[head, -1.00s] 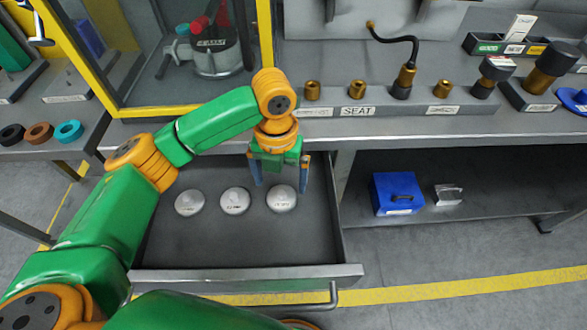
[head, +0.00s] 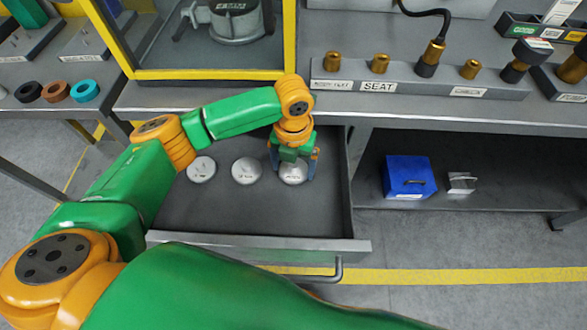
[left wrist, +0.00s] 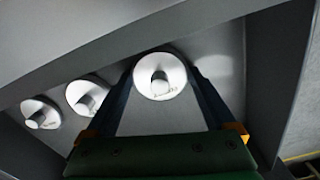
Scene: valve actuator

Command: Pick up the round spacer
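Three round silver discs lie in a row in the open drawer (head: 240,215): a left one (head: 201,169), a middle one (head: 246,171) and a right one (head: 293,175). Their labels are too small to read, so I cannot tell which is named the round spacer. My left gripper (head: 294,170) is open over the right disc, pointing down. My right gripper is out of view.
The drawer's front wall and handle (head: 335,270) are nearer me. A bench with a yellow-framed enclosure (head: 210,75) and a rack labelled SEAT (head: 378,87) stands behind. A blue box (head: 408,176) sits on the lower shelf at right. Coloured rings (head: 56,91) lie at left.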

